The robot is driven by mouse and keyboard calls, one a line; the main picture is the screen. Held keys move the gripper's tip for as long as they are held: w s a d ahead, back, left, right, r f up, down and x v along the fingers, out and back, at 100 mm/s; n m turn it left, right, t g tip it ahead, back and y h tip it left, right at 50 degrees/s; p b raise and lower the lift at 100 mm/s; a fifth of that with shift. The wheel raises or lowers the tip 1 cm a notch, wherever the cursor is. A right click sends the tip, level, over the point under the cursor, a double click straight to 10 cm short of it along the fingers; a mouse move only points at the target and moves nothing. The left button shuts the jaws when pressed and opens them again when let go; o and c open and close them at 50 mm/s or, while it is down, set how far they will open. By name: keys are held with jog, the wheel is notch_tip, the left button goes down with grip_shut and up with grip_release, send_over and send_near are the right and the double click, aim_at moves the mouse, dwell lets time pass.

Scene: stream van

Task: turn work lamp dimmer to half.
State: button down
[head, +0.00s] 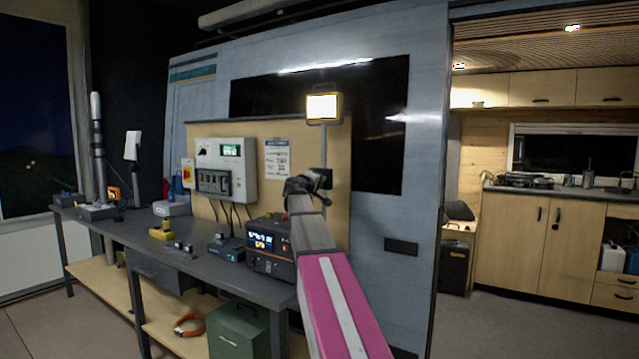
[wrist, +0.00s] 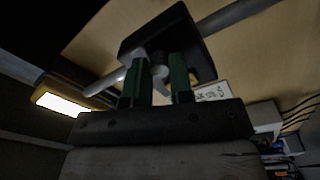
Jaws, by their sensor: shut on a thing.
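The work lamp (head: 322,107) is lit on a pole above the bench, and it also shows at the left of the wrist view (wrist: 62,103). The dimmer is a small black box (head: 324,178) on the lamp's pole; in the wrist view the box (wrist: 190,28) fills the upper middle. My gripper (head: 306,183) is at the front of the dimmer. In the wrist view its two green fingers (wrist: 157,76) are shut on the grey dimmer knob (wrist: 160,71), one on each side. The fingers partly hide the knob, and I cannot read its setting.
A white electrical panel (head: 224,170) and a paper sheet (head: 277,160) are on the wooden board. The floor to the right is open towards the kitchen cabinets (head: 540,230).

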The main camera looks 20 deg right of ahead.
jog(key=shift+f+m, duration=0.1)
jog(key=shift+m, duration=0.8)
jog(key=c, duration=1)
grip_release()
jog(key=v, duration=1.1)
jog(key=shift+w, duration=0.1)
